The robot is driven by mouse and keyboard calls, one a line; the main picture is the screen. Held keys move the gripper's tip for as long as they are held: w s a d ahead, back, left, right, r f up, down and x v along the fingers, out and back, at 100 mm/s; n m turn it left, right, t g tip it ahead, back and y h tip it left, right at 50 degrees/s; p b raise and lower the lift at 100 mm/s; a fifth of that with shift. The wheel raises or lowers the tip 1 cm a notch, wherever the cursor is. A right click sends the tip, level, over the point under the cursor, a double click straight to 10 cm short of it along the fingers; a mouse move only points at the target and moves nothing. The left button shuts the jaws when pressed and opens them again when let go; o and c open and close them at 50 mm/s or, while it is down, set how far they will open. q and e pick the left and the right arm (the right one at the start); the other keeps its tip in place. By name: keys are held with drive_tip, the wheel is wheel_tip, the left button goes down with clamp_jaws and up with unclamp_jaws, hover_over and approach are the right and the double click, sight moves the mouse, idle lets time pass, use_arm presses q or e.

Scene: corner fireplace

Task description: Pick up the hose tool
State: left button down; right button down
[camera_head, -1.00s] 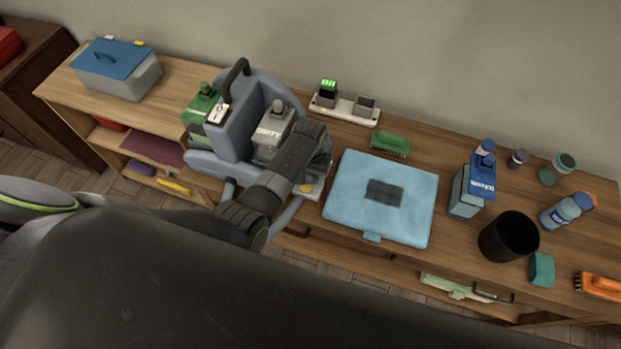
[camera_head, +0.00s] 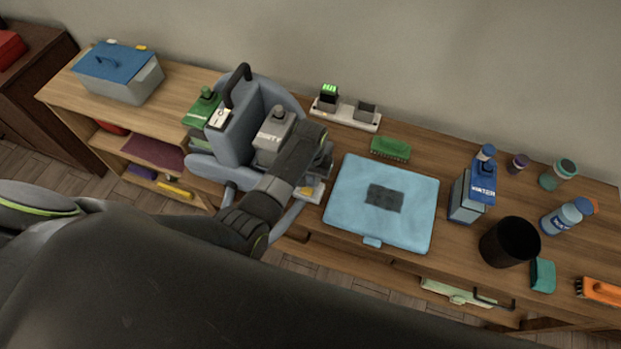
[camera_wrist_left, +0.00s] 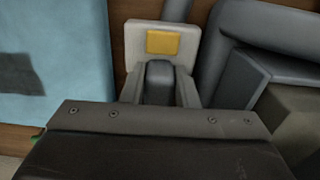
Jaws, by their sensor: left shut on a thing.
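The hose tool (camera_head: 313,190) is a pale grey head with a yellow patch, beside the grey-blue carrier on the wooden bench. In the left wrist view the hose tool (camera_wrist_left: 185,32) is straight ahead, with a grey tube at its far side. My left gripper (camera_head: 307,180) reaches over the carrier's right side from the left. In the left wrist view my left gripper (camera_wrist_left: 160,88) is shut on the hose tool's dark grey middle part. The head view mostly hides the fingertips behind the wrist. My right gripper is not in view.
The carrier (camera_head: 233,133) holds a green bottle (camera_head: 203,106) and a grey bottle (camera_head: 273,135) close by my left arm. A light blue case (camera_head: 408,208) lies just right. A blue-lidded box (camera_head: 115,68) is left.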

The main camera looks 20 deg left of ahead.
use_arm(q)
drive_tip(key=shift+r+b, duration=0.3)
drive_tip(key=shift+r, duration=4.15)
